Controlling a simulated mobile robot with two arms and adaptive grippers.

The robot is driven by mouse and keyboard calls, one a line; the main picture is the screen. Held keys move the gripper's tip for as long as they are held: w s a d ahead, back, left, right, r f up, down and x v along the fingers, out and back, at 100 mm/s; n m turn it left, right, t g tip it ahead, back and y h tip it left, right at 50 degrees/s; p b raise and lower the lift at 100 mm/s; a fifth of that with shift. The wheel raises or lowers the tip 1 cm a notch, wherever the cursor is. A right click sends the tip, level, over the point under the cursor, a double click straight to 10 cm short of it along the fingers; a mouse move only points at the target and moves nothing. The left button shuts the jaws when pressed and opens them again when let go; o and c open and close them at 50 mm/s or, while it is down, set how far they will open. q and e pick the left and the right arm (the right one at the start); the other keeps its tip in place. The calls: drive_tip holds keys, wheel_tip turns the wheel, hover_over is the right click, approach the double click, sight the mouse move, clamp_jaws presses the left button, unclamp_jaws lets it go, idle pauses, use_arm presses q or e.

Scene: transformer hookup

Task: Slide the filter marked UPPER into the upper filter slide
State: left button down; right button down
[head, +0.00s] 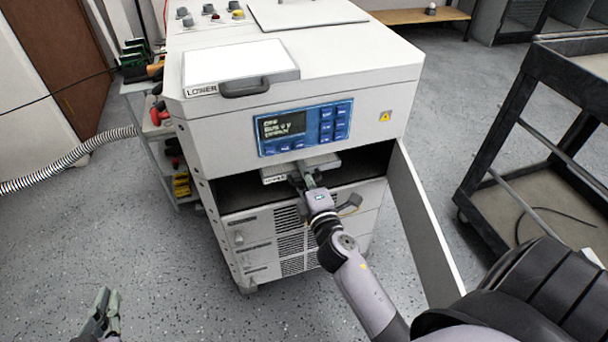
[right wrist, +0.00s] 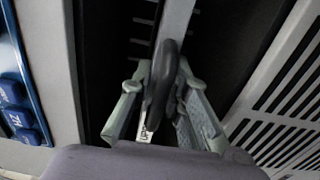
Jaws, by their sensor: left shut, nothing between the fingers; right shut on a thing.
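The cabinet's open bay (head: 235,192) is a dark slot below the blue control panel. A pale filter (head: 325,161) sits partly inside it, its front edge showing; its label is too small to read surely. My right gripper (head: 304,177) is at the bay mouth, shut on this filter's black handle. In the right wrist view, the handle (right wrist: 162,75) lies between the fingers, with the filter's pale edge (right wrist: 178,18) beyond; the label is mostly hidden. Dark ribbed walls flank it. The slide rails are hard to make out. My left gripper (head: 103,310) is shut and empty, low at the left.
Another white filter marked LOWER (head: 240,68), with a dark handle, lies on the cabinet top. The bay's door (head: 425,225) hangs open to the right. A black cart (head: 530,150) stands further right. A tool shelf (head: 165,135) and grey hose (head: 75,155) are left.

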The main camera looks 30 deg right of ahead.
use_arm(q)
drive_tip(key=shift+s+a+f, duration=0.1)
drive_tip(key=shift+s+f, duration=0.05)
drive_tip(key=shift+f, duration=0.15)
use_arm(e)
drive_tip(key=shift+x, duration=0.8)
use_arm(q)
drive_tip(key=shift+g, duration=0.3)
use_arm(e)
drive_tip(key=shift+x, duration=0.95)
drive_tip(key=c, duration=1.4)
unclamp_jaws()
drive_tip(key=shift+c, duration=0.2)
drive_tip(key=shift+s+f, duration=0.1)
drive_tip(key=shift+v, duration=1.55)
use_arm(q)
drive_tip(key=shift+w+r+t, duration=0.35)
drive_tip(key=shift+r+t, duration=0.15)
drive_tip(key=shift+r, duration=0.25)
use_arm(e)
drive_tip(key=shift+v, duration=0.9)
use_arm(q)
drive_tip(key=shift+s+d+f, duration=0.1)
drive_tip(key=shift+d+f, duration=0.05)
drive_tip(key=shift+d, duration=0.05)
